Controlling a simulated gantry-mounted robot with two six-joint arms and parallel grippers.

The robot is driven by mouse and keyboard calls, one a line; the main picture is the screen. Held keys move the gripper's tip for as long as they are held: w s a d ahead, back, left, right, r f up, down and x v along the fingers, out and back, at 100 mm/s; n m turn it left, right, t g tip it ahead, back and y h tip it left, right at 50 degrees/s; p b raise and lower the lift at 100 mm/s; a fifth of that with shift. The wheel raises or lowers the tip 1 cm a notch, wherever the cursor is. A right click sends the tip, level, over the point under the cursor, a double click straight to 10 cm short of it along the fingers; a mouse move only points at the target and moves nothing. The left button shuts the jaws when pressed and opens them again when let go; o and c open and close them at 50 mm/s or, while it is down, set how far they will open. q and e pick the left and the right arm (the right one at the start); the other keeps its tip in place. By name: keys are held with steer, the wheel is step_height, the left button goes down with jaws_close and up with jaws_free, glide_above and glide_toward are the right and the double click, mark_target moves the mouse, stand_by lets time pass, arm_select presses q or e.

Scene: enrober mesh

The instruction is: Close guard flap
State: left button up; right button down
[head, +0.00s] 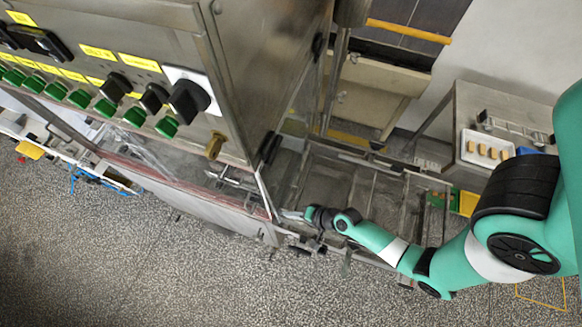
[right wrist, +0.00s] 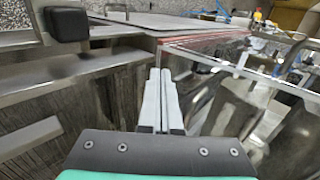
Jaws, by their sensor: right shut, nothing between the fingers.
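The guard flap seems to be the clear panel with a reddish edge (head: 165,172) along the front of the steel machine, below its control panel. In the right wrist view a clear sheet with a red edge (right wrist: 205,40) runs from the middle to the right, beyond my fingertips. My right gripper (head: 288,214) is at the machine's open end, near the panel's right end. Its two pale fingers (right wrist: 160,76) are together and hold nothing. I cannot tell whether they touch the panel. My left gripper is not in view.
The steel machine housing (head: 150,45) with green buttons and black knobs (head: 188,101) overhangs at upper left. A metal frame (head: 345,180) lies behind my right gripper. A side table holds a white tray (head: 487,150) with small tan pieces. A black block (right wrist: 67,23) is left of my fingers.

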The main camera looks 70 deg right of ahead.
mark_target(282, 213)
steer(key=w+b, duration=0.1)
steer(key=w+t+b, duration=0.1)
steer(key=w+b, duration=0.1)
steer(key=shift+w+f, duration=0.15)
steer(key=shift+f, duration=0.25)
steer(key=shift+r, duration=0.1)
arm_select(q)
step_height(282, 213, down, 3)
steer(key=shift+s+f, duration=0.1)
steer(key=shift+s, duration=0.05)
